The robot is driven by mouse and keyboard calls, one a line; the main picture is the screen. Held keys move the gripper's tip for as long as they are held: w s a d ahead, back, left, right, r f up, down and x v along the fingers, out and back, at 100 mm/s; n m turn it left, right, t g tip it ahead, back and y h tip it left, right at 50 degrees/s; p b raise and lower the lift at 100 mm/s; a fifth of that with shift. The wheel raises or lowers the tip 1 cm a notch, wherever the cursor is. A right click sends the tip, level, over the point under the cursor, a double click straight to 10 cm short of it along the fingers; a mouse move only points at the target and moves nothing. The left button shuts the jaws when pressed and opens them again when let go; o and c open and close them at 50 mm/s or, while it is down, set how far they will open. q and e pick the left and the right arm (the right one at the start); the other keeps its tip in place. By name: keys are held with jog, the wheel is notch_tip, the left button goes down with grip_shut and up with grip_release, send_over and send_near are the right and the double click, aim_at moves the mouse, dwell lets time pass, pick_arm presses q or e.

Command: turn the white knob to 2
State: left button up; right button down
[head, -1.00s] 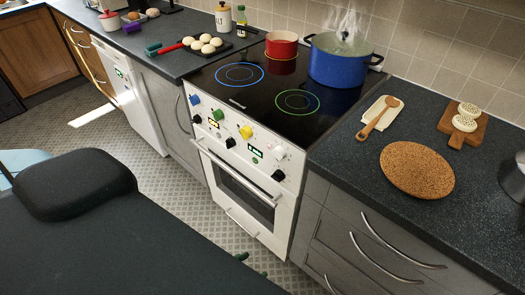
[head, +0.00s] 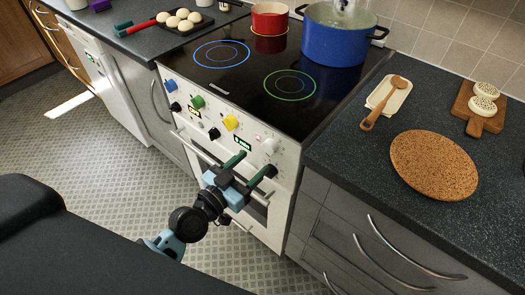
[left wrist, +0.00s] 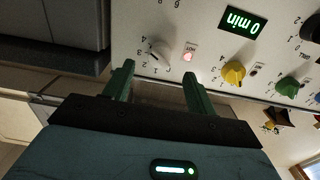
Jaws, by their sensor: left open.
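The white knob (head: 268,146) is at the right end of the upper knob row on the front of the white stove (head: 283,190). In the left wrist view the white knob (left wrist: 159,51) has printed numbers around it; I cannot tell which one it points to. My left gripper (head: 257,162) is open and empty, its green fingers toward the panel just below the white knob. In the left wrist view my left gripper (left wrist: 158,72) has its fingertips apart, one on each side below the knob. My right gripper is not in view.
A yellow knob (head: 231,122), a green knob (head: 197,102) and a blue knob (head: 171,86) share the row. Black knobs sit below. A red lamp (left wrist: 187,57) glows beside the white knob. A blue pot (head: 333,40) and a red pot (head: 269,17) stand on the hob.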

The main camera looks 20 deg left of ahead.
aim_at(269, 148)
pick_arm(q)
jog(key=x, duration=0.5)
jog(key=shift+w+d, duration=0.1)
jog(key=shift+w, duration=0.2)
jog(key=c, duration=1)
